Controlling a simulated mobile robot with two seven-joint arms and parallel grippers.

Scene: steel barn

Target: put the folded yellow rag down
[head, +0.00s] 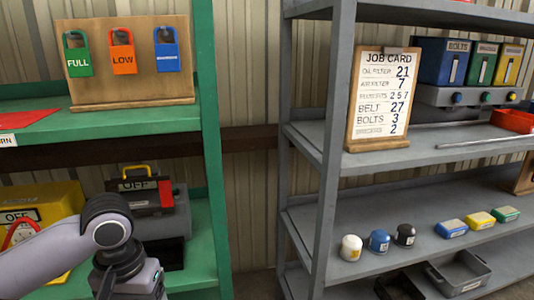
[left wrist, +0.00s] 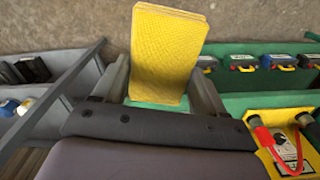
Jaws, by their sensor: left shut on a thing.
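The folded yellow rag (left wrist: 168,48) stands up between the fingers of my left gripper (left wrist: 165,80) in the left wrist view. The gripper is shut on its lower part, and the rest sticks out beyond the fingers. In the head view my left arm comes in at the lower left, in front of the green shelf (head: 212,150). Its fingers and the rag do not show there. My right gripper is in neither view.
The grey shelf (head: 333,150) at the right holds a job card board (head: 378,100), three small capped jars and three small boxes, with bare room on its middle board. The green shelf holds a padlock board (head: 125,85), a yellow box (head: 50,200) and a grey device (head: 182,215).

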